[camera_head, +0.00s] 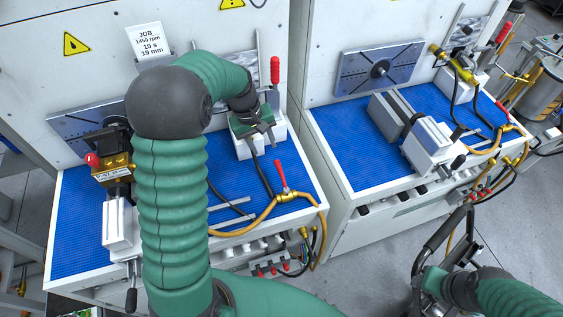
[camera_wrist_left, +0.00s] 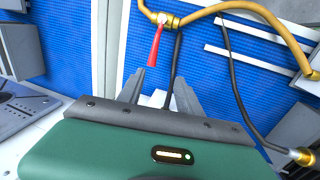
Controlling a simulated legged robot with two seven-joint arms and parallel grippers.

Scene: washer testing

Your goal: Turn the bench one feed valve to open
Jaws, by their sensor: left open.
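The feed valve (camera_head: 286,196) on the left bench is a brass body on a yellow hose near the bench's front right corner. Its red lever (camera_head: 280,174) stands up, crosswise to the hose. My left gripper (camera_head: 268,131) is open and empty, just behind and above the valve. In the left wrist view the red lever (camera_wrist_left: 154,46) reaches from the brass valve (camera_wrist_left: 168,20) toward the fingers of my left gripper (camera_wrist_left: 158,92).
A grey box with another red lever (camera_head: 275,70) stands behind my left gripper. A brass-topped fixture (camera_head: 112,171) sits at the left. The blue mat (camera_head: 222,185) has black cables and metal strips. A second bench (camera_head: 340,150) stands right, across a narrow gap.

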